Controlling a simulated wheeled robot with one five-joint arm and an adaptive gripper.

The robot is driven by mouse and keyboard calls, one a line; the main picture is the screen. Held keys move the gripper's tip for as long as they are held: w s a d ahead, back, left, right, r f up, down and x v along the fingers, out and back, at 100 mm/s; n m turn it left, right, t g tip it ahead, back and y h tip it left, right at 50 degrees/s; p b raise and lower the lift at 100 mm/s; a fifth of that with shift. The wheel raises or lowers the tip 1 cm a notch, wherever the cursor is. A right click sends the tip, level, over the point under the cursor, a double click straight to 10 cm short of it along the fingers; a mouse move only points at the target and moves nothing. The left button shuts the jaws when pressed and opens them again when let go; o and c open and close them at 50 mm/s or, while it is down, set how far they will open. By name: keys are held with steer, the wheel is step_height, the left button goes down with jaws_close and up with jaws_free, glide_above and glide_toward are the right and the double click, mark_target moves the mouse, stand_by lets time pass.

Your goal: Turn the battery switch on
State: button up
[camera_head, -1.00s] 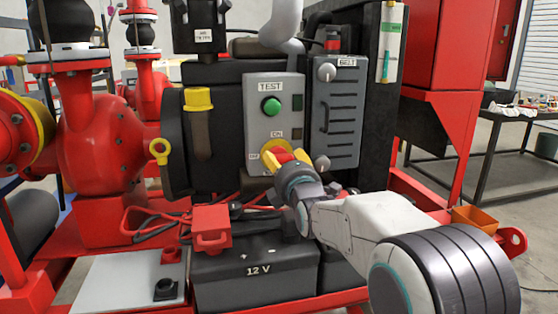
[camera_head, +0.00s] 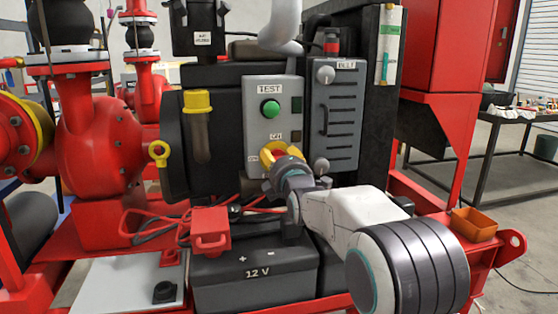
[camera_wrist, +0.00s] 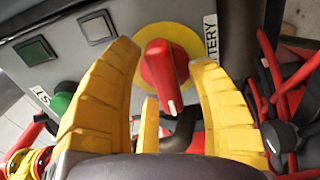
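The battery switch is a red handle (camera_wrist: 160,70) with a white mark, on a round yellow plate (camera_wrist: 192,40) low on the grey control panel (camera_head: 265,127). In the wrist view the handle stands between the tips of my yellow fingers. My gripper (camera_wrist: 166,62) is open, one finger on each side of the handle, with narrow gaps at the tips. A third finger shows lower, behind the handle's end. The "BATTERY" label is partly covered by a finger in the wrist view.
A green test button (camera_head: 270,109) sits above the switch. A slatted grey box (camera_head: 336,115) with knobs stands close on the right. The 12 V battery (camera_head: 255,279) and red cables lie below. An orange tray (camera_head: 474,224) is at the right.

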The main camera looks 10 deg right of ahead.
jaws_close()
steer(key=shift+m+b, duration=0.3)
steer(key=m+b, duration=0.4)
steer(key=b, duration=0.1)
steer(key=shift+d+f+m, duration=0.15)
steer(key=shift+f+m, duration=0.15)
steer(key=shift+m, duration=0.1)
steer(key=shift+r+m+b, duration=0.2)
steer(key=shift+m+b, duration=1.3)
steer(key=shift+m, duration=1)
steer(key=shift+o, duration=0.8)
jaws_free()
